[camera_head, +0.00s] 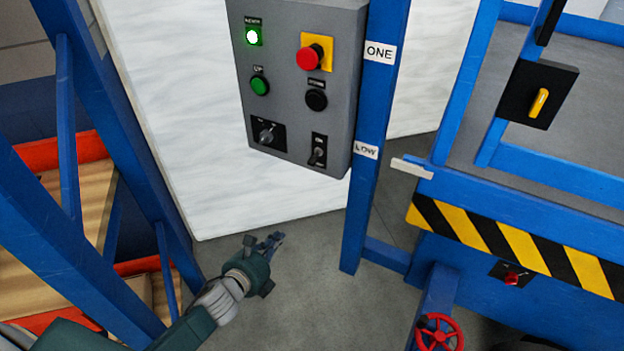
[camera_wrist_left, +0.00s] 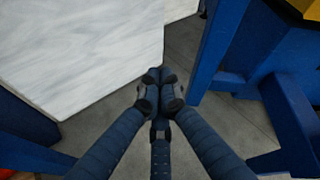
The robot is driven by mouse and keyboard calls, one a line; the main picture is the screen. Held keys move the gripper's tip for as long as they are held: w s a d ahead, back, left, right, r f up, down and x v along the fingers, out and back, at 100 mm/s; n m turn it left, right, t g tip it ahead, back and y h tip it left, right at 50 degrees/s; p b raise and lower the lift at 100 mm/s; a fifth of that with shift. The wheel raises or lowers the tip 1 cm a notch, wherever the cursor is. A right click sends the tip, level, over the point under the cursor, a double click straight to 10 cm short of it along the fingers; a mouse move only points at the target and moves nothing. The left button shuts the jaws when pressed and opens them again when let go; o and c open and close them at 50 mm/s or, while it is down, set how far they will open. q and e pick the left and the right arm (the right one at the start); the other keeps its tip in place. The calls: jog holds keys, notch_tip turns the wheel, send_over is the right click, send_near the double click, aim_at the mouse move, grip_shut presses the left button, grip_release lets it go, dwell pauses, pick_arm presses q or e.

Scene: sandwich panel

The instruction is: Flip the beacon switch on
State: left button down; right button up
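A grey control panel (camera_head: 290,118) hangs on a blue post at the top middle of the head view. At its lower right is a small black toggle switch (camera_head: 317,152) on a black plate. At its lower left is a black rotary switch (camera_head: 267,134). The small labels are too blurred to tell which one is the beacon switch. My left gripper (camera_head: 277,239) is below the panel, apart from it. In the left wrist view its fingers meet at the tips (camera_wrist_left: 158,77), shut and empty. My right gripper is not in view.
The panel also carries a lit green lamp (camera_head: 252,36), a red mushroom button (camera_head: 310,57), a green button (camera_head: 260,85) and a black button (camera_head: 316,99). The blue post (camera_head: 372,150) stands right of it, a blue rack (camera_head: 100,120) at left. Floor below is clear.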

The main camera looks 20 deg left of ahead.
aim_at(314, 159)
pick_arm(q)
jog(key=w+d+r+m+t+h, duration=0.1)
jog(key=d+r+m, duration=0.1)
jog(key=r, duration=0.4)
jog(key=w+d+r+m+t, duration=0.1)
jog(key=d+r+m, duration=0.1)
jog(key=r+m, duration=0.3)
jog(key=shift+w+r+m+h+b, duration=0.3)
jog(key=shift+w+r+h+b, duration=0.15)
jog(key=shift+r, duration=0.4)
jog(key=shift+d, duration=0.1)
jog(key=w+p, duration=0.1)
jog(key=w, duration=0.2)
jog(key=w+d+r+p, duration=0.1)
jog(key=w, duration=0.2)
jog(key=w+p, duration=0.1)
jog(key=w, duration=0.2)
jog(key=shift+w+d+r, duration=0.15)
jog(key=shift+d+r, duration=0.1)
jog(key=shift+d, duration=0.15)
jog(key=shift+s+a+r+p, duration=0.1)
jog(key=shift+s+r+p, duration=0.2)
jog(key=shift+r+p, duration=0.2)
jog(key=shift+w, duration=0.1)
jog(key=shift+r, duration=0.1)
